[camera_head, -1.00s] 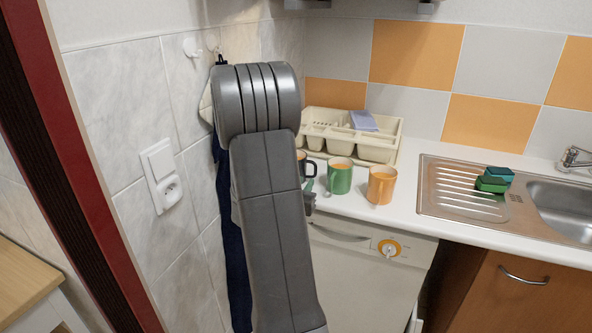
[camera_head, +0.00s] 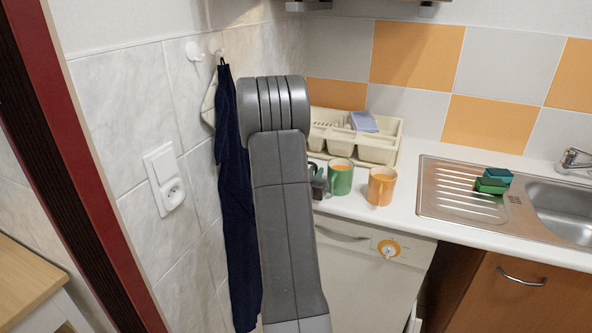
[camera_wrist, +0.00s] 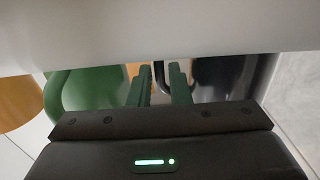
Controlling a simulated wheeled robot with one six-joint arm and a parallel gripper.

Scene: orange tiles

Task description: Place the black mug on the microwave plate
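In the wrist view the black mug (camera_wrist: 222,78) is at the right, partly cut off by the gripper body below it. Its handle (camera_wrist: 159,75) stands between the two green fingers of my gripper (camera_wrist: 160,72). The fingers look apart, with a narrow gap around the handle; contact is not clear. In the head view my gripper (camera_head: 319,183) is at the counter's left end, beside the green mug, and my arm hides most of the black mug. The microwave plate is not in view.
A green mug (camera_head: 340,178) stands close to the right of my gripper, with an orange mug (camera_head: 381,187) beyond it. A cream dish rack (camera_head: 376,152) is behind. The sink (camera_head: 562,208) and sponges (camera_head: 493,181) are right. A dark blue cloth (camera_head: 236,200) hangs left.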

